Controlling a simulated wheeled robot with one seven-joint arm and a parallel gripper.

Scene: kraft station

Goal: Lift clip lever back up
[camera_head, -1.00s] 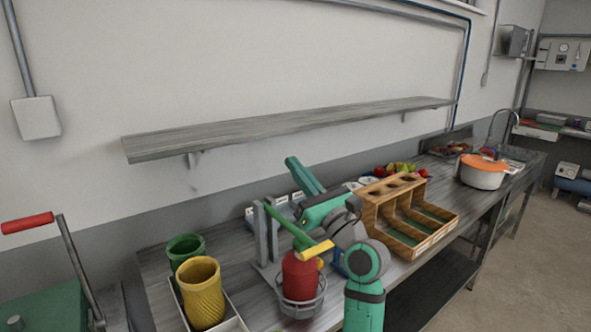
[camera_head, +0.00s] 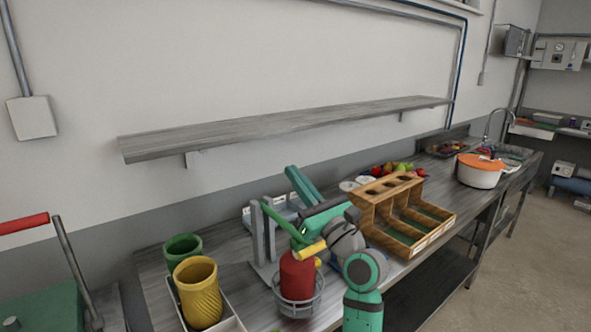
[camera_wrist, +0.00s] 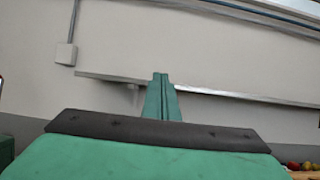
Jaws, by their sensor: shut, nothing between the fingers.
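The clip lever (camera_head: 283,220) is a green bar with a yellow grip (camera_head: 311,250). It slopes down to the right from a grey upright stand (camera_head: 263,235), its grip end just above a red bottle (camera_head: 297,275) in a wire basket. My gripper (camera_head: 291,170) is shut and empty, behind and above the lever and apart from it in the picture; its depth gap is hard to judge. The wrist view shows the closed green fingers (camera_wrist: 160,78) pointing toward the wall; the lever is not visible there. My wrist and forearm cover the area right of the bottle.
Green and yellow cups (camera_head: 197,290) stand in a tray at the left. A wooden organizer (camera_head: 400,220) is close on the right of my arm. A wall shelf (camera_head: 280,130) runs above the bench. A red-handled lever (camera_head: 25,223) is at far left. A pot (camera_head: 481,171) stands further right.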

